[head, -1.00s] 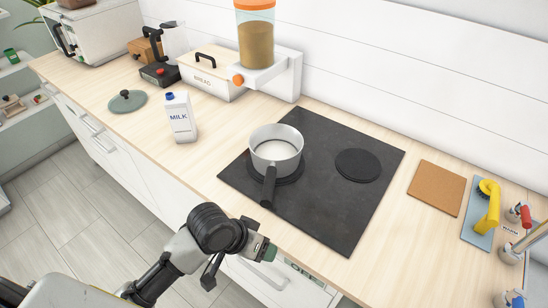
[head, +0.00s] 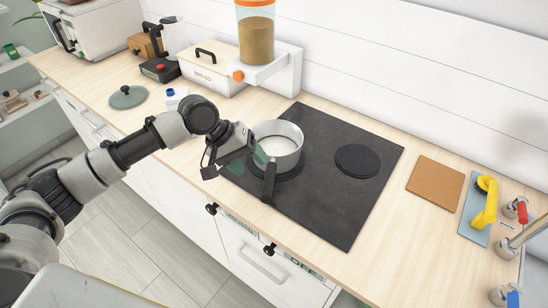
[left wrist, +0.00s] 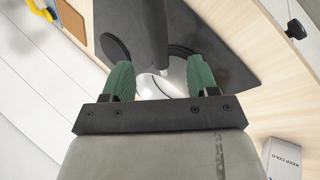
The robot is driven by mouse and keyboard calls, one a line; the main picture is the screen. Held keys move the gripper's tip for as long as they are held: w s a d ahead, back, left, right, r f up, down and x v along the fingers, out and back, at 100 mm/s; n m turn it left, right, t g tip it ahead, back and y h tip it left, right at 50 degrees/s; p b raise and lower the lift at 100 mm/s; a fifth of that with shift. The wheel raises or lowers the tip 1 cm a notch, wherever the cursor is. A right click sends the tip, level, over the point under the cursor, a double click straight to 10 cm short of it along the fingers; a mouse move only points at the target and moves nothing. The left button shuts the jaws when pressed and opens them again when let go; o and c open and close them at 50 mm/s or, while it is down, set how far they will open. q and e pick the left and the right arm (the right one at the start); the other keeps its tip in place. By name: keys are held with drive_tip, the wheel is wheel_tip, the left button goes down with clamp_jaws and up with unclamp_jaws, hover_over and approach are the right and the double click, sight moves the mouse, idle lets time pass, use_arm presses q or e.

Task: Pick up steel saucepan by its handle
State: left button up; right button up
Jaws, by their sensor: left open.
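The steel saucepan (head: 287,161) stands upright on the left burner of the black hob, with something whitish inside. Its dark handle (head: 269,184) points toward the counter's front edge. My left gripper (head: 249,161) is open and empty, just left of the pan and its handle in the head view. In the left wrist view the dark handle (left wrist: 154,30) lies beyond and between the open green fingertips (left wrist: 159,72); I see no contact. Part of the pan (left wrist: 172,82) shows behind the fingers. My right gripper is not in view.
The hob (head: 325,205) has a free right burner (head: 357,160). The milk carton (head: 174,95) is mostly hidden behind my left arm, and shows in the left wrist view (left wrist: 284,156). A bread box (head: 208,77) and dispenser (head: 255,45) stand behind. Knobs (head: 269,250) project from the front.

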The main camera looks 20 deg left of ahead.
sight(267, 176)
use_arm(q)
drive_tip(key=x, duration=0.3)
drive_tip(key=shift+d, duration=0.1)
drive_tip(key=p+x, duration=0.2)
drive_tip(key=x, duration=0.2)
drive_tip(key=shift+d, duration=0.2)
drive_tip(key=shift+d+f, duration=0.25)
drive_tip(key=shift+f, duration=0.25)
drive_tip(key=c, duration=0.9)
drive_tip(key=shift+w+r, duration=0.15)
drive_tip(key=shift+c, duration=0.4)
drive_tip(key=shift+r, duration=0.1)
